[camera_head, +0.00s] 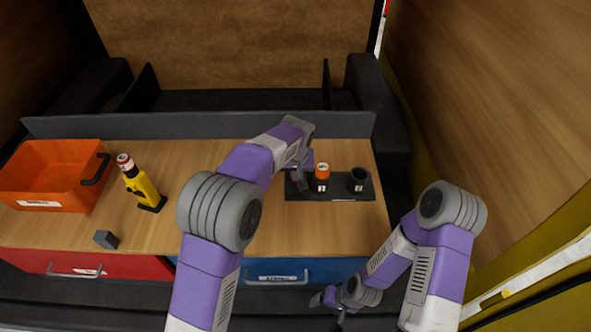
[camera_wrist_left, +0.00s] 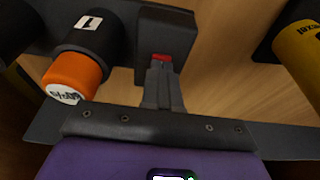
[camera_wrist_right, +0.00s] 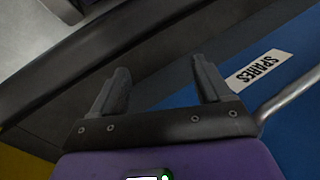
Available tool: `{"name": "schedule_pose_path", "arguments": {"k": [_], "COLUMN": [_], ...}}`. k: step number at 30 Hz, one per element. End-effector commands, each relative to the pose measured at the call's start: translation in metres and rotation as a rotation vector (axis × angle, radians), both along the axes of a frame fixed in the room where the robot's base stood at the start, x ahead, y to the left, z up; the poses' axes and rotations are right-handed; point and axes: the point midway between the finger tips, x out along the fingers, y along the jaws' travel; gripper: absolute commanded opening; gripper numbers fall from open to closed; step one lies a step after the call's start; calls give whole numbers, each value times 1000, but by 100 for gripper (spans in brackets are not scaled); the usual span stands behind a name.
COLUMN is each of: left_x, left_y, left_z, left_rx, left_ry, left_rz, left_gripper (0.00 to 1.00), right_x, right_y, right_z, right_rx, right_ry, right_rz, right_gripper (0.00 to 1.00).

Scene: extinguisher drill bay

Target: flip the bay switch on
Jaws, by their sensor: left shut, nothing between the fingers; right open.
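A small red piece, seemingly the bay switch (camera_wrist_left: 161,57), shows at my left fingertips on the end of a dark plate (camera_wrist_left: 185,30). In the head view my left gripper (camera_head: 301,184) hides it, at the left end of the dark holder (camera_head: 340,196). My left gripper (camera_wrist_left: 161,66) is shut with nothing in it, its tips over or against the red piece; I cannot tell whether they touch. The switch's position, on or off, is not readable. My right gripper (camera_wrist_right: 160,72) is open and empty, low in front of the blue drawer (camera_wrist_right: 190,105).
An orange-capped cylinder (camera_head: 322,172) and a black cup (camera_head: 358,180) stand in the holder, close right of my left gripper. A red drawer (camera_head: 120,268) is below.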

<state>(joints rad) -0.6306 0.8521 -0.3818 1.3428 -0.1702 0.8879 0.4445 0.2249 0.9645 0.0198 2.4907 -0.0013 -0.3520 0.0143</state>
Motion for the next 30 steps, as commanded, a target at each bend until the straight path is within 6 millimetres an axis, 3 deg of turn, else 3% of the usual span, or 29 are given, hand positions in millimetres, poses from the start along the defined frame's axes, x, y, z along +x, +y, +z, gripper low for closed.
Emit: {"name": "schedule_pose_path", "arguments": {"k": [6, 18, 30], "left_x": [-2, -30, -36], "left_y": [0, 0, 0], "left_z": [44, 119, 133], "left_rx": [-4, -8, -6], "left_ry": [-13, -20, -18], "left_rz": [1, 1, 2], "left_gripper": [0, 0, 0], "right_x": [0, 0, 0], "right_y": [0, 0, 0], "right_z": [31, 30, 31], "right_rx": [0, 0, 0], "right_ry": [0, 0, 0], "right_rz": [0, 0, 0], "right_gripper": [77, 77, 77]}}
